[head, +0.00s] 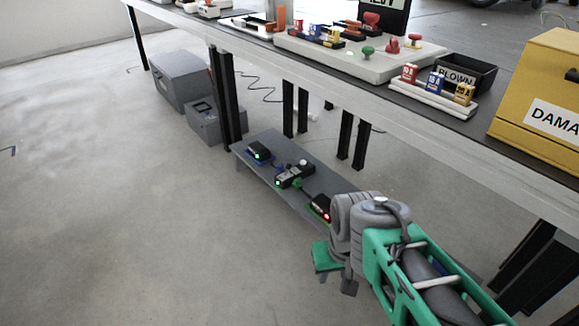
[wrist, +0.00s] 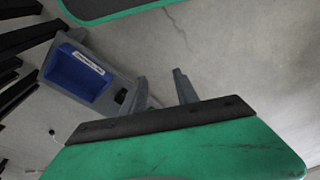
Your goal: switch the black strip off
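The black strip (head: 295,176) lies on a low grey shelf (head: 262,174) under the workbench. It has a pale round knob on its far end and a lit green light at its near end. My gripper (head: 335,281) is in front of the shelf's near end, to the right of and nearer than the strip, not touching it. The two fingers stand apart with nothing between them in the wrist view (wrist: 162,88). The strip does not show in the wrist view.
The workbench edge (head: 330,79) overhangs behind.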

